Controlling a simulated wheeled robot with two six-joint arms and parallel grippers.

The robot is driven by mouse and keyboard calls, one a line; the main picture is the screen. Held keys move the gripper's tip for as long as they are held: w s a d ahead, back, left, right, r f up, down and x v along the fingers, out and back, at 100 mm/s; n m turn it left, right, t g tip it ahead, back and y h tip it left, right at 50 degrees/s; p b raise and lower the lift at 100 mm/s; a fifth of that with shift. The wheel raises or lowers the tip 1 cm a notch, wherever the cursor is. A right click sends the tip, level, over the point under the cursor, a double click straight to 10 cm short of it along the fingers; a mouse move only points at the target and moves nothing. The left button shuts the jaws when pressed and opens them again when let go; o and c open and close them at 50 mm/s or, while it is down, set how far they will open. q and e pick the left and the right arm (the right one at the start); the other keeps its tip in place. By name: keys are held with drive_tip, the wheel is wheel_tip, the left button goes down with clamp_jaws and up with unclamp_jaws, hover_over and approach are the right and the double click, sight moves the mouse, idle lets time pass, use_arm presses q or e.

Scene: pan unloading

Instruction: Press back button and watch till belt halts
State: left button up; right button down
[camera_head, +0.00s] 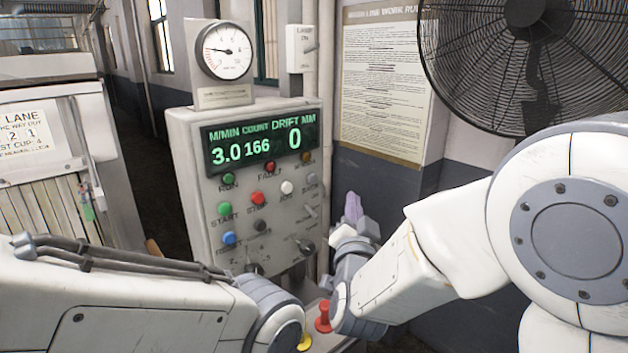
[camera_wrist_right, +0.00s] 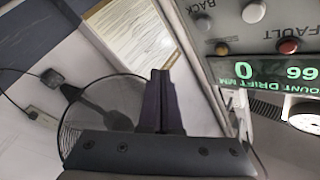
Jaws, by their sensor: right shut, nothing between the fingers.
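The grey control panel (camera_head: 187,150) stands in the middle of the head view. Its back button (camera_head: 310,178) is a small grey button at the right end of the button row, under a lamp. It also shows near the top of the right wrist view, by the label BACK (camera_wrist_right: 203,22). My right gripper (camera_head: 353,206) is shut and empty, pointing up, to the right of the panel and apart from it. Its closed dark fingers (camera_wrist_right: 159,100) show in the wrist view, left of the button. My left gripper is not in view; only its arm shows. The belt is not clearly visible.
The display (camera_head: 262,143) reads 3.0 m/min, count 166, drift 0. A white jog button (camera_head: 287,188) sits beside the back button. A red mushroom button (camera_head: 323,316) is low by my right forearm. A large fan (camera_head: 500,60) stands at upper right. A notice (camera_head: 385,85) hangs behind.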

sight(312, 179)
drive_tip(key=w+a+p, duration=0.1)
drive_tip(key=w+a, duration=0.5)
drive_tip(key=shift+p, duration=0.4)
drive_tip(key=shift+a, duration=0.1)
drive_tip(key=shift+w, duration=0.1)
idle(1.7)
drive_tip(key=shift+w+a, duration=0.3)
